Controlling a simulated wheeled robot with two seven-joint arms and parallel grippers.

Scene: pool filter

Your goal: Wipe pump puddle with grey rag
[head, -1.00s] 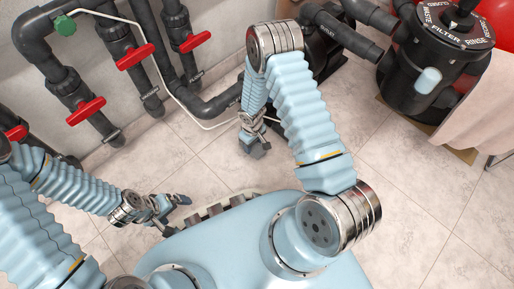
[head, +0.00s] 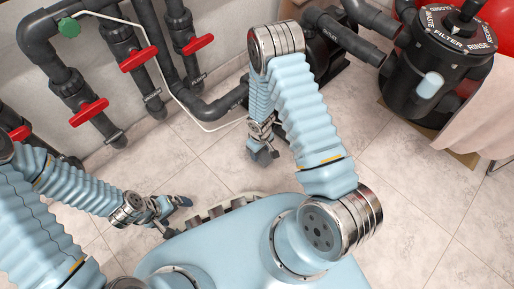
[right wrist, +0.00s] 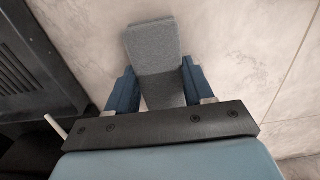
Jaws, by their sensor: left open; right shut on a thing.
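The grey rag (right wrist: 155,55) is a folded strip between the two blue fingers of my right gripper (right wrist: 156,85) in the right wrist view. The gripper is shut on it, and the rag's far end sticks out over the pale floor. In the head view, my right gripper (head: 264,153) is low over the tiles beside the pump (head: 325,60), which is partly hidden by my arm. My left gripper (head: 180,203) is open and empty at the lower left. I cannot make out the puddle's outline in either view.
Dark pipes with red valve handles (head: 138,59) run along the wall at the left. A thin white hose (head: 205,127) crosses the floor to the pump. A black filter (head: 437,65) and a pink towel (head: 480,115) stand right. Tiles (head: 410,195) at lower right are clear.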

